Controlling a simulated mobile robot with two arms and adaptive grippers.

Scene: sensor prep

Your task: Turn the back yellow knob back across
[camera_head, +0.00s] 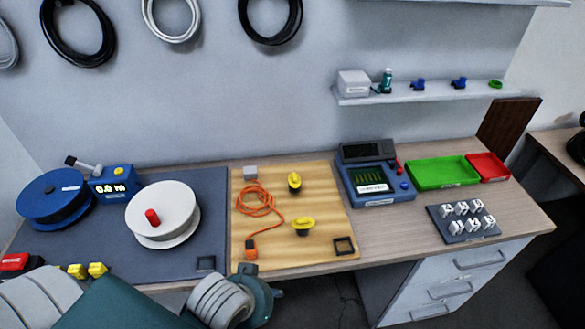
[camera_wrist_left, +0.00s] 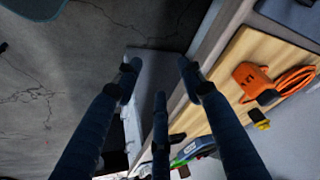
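The back yellow knob (camera_head: 294,181) stands on a dark base on the wooden board (camera_head: 330,195); its handle looks turned roughly front to back. The front yellow knob (camera_head: 303,223) stands nearer the board's front, its handle lying left to right. My left gripper (camera_head: 258,293) is low in front of the table edge, apart from both knobs, its fingers mostly hidden in the head view. In the left wrist view its fingers (camera_wrist_left: 160,78) are spread and empty. A yellow knob (camera_wrist_left: 261,122) shows small at the right there; I cannot tell which. My right gripper is out of view.
An orange cable (camera_head: 258,200) with an orange plug (camera_head: 251,246) lies left of the knobs. A white spool (camera_head: 162,215) stands further left. A blue meter (camera_head: 374,180), green tray (camera_head: 442,172) and red tray (camera_head: 488,166) are at right. The air above the board is clear.

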